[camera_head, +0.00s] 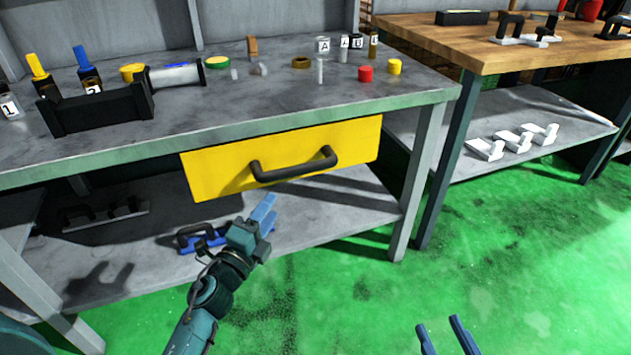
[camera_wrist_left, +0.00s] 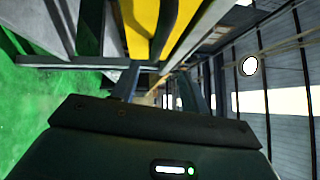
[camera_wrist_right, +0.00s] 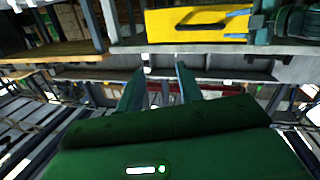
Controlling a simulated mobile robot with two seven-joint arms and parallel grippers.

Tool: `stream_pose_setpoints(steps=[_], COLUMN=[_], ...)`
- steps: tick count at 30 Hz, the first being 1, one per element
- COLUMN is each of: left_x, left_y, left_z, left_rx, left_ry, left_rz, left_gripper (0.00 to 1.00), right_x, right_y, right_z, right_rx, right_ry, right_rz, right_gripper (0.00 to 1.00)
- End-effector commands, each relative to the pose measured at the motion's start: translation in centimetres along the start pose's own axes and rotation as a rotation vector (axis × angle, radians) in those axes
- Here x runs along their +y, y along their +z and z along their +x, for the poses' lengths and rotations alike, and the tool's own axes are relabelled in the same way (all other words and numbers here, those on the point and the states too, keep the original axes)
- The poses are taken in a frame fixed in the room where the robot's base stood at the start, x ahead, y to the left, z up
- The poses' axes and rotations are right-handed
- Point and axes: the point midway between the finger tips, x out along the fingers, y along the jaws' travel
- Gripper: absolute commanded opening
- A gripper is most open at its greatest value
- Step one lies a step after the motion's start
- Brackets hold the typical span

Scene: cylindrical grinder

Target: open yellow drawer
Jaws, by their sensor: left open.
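The yellow drawer (camera_head: 285,160) sits under the grey workbench top, with no open gap visible above its front. Its dark handle (camera_head: 294,166) runs across the front. My left gripper (camera_head: 264,213) is open and empty, just below the handle's left part in the head view. The left wrist view shows the yellow drawer front (camera_wrist_left: 140,22) and a dark bar, probably the handle, ahead of the fingers. My right gripper (camera_head: 440,336) is at the bottom edge, far from the drawer. Its fingers stand apart and empty in the right wrist view (camera_wrist_right: 160,88), which also shows the drawer (camera_wrist_right: 200,22).
The grey workbench (camera_head: 250,110) carries bottles, coloured caps and a dark holder (camera_head: 97,108). A blue-and-black part (camera_head: 203,236) lies on the lower shelf beside my left arm. A wooden-topped table (camera_head: 440,35) stands to the right. The green floor before the drawer is clear.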

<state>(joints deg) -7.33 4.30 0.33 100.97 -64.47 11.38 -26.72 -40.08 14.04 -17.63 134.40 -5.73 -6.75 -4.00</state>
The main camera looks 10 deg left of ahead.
Motion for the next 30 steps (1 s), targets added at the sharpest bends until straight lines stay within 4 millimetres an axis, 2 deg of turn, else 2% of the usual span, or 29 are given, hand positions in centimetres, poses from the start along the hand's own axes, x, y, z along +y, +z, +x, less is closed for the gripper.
stream_pose_setpoints(steps=[1,5,8,21,25,30], left_x=[0.5,0.4,0.3,0.3,0.4,0.3], left_y=[0.0,0.0,0.0,0.0,-0.1,-0.1], left_z=[0.1,0.6,1.7,10.4,12.1,13.2], left_rx=[0.002,0.006,0.006,0.005,0.005,0.005], left_ry=[-0.004,-0.008,-0.008,-0.008,-0.007,-0.006], left_rz=[0.014,0.027,0.028,0.025,0.024,0.024], left_gripper=[0.45,0.45,0.45,0.45,0.45,0.45], right_x=[-0.1,-0.2,-0.1,-0.3,-0.4,-0.5], right_y=[0.4,0.2,0.1,0.2,0.2,-0.1], right_z=[0.1,0.1,0.1,0.2,0.2,0.2], right_rx=[0.008,0.015,0.015,0.057,0.082,0.103], right_ry=[-0.002,-0.003,-0.003,-0.005,-0.006,-0.006], right_rz=[-0.004,-0.008,-0.008,-0.023,-0.029,-0.035], right_gripper=[0.36,0.36,0.36,0.36,0.36,0.36])
